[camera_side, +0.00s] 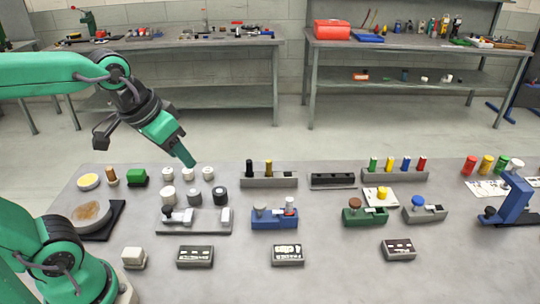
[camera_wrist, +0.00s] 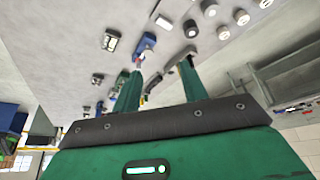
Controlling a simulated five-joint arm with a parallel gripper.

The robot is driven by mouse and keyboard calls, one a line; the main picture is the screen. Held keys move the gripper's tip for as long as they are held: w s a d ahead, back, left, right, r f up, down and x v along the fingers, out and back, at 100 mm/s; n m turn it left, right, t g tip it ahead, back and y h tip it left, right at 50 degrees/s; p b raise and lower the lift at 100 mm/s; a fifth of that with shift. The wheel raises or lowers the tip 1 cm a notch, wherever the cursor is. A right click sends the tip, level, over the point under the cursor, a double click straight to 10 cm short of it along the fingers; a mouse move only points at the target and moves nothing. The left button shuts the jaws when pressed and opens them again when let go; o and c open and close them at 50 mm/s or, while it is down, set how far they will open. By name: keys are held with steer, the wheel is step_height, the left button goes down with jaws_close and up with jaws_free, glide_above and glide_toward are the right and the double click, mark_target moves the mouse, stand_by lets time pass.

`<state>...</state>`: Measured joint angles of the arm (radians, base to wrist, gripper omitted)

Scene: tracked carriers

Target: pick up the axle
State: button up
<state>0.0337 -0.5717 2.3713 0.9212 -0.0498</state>
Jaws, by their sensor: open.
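My gripper (camera_side: 183,156) is above the back left part of the table, near the white and grey cylinders, with nothing seen in it. In the wrist view its two green fingers (camera_wrist: 160,78) stand apart. I cannot tell for sure which thing is the axle. A grey fixture (camera_side: 194,229) below the gripper holds a small part with a dark round end. A blue fixture (camera_side: 274,222) holds a grey-topped post and a red and white post. A green fixture (camera_side: 364,217) has a brown knob.
Several white and grey cylinders (camera_side: 168,194) stand below the gripper. A green block (camera_side: 137,177) and a round dish (camera_side: 91,214) are at the left. Racks with upright coloured pegs (camera_side: 389,164) line the back. Dark boxes (camera_side: 195,257) lie in front. Bare table shows between them.

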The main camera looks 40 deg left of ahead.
steer(key=w+d+f+g, duration=0.2)
steer(key=w+d, duration=0.2)
steer(key=w, duration=0.8)
steer(key=n+g, duration=0.1)
steer(key=g, duration=0.2)
glide_above(290, 198)
steer(key=f, duration=1)
steer(key=shift+s+a+f, duration=0.1)
steer(key=shift+a+f, duration=0.05)
steer(key=shift+a, duration=0.05)
steer(key=shift+w+d+f, duration=0.2)
steer(key=shift+f, duration=1.5)
steer(key=shift+s+f, duration=0.15)
steer(key=shift+f, duration=2.45)
jaws_close()
